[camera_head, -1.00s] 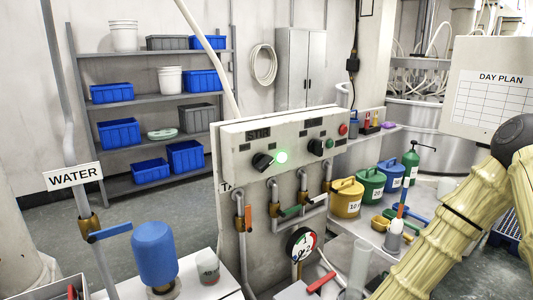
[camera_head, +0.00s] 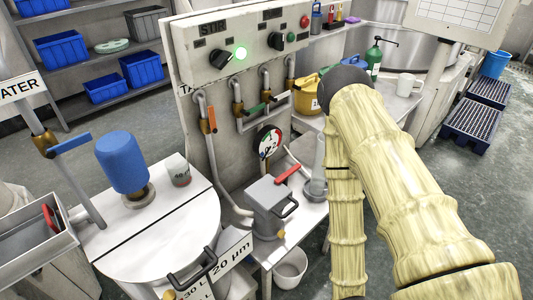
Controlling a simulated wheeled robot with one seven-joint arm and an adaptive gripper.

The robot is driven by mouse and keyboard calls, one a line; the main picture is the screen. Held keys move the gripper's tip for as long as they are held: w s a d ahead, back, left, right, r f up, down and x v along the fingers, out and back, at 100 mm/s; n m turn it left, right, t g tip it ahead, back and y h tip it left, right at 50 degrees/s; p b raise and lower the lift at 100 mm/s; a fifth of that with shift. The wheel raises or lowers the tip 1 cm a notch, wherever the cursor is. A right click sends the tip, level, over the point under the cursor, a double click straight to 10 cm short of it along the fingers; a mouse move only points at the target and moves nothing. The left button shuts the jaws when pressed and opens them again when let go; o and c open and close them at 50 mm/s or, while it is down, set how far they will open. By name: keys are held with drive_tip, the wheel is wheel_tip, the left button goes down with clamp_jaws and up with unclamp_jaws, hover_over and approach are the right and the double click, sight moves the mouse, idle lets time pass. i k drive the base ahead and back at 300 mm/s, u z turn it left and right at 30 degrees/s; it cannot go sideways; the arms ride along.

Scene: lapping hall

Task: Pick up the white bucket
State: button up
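A white bucket (camera_head: 290,268) stands low down beside the small table, near the bottom centre of the head view. Its open rim shows, and the table edge above partly hides it. My arm, in a pale yellow ribbed sleeve, fills the right half of the view. My gripper is not in view, so its place relative to the bucket cannot be told.
A white tank lid (camera_head: 150,235) with a blue motor (camera_head: 122,162) stands at left. The control panel (camera_head: 245,45) rises behind. Dark blue pallets (camera_head: 474,128) and a blue bucket (camera_head: 495,64) are at right, with open floor in front.

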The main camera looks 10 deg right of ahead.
sight(288, 274)
drive_tip(key=k, duration=0.5)
drive_tip(key=z, duration=1.7)
drive_tip(key=i, duration=0.9)
drive_tip(key=u, duration=2.25)
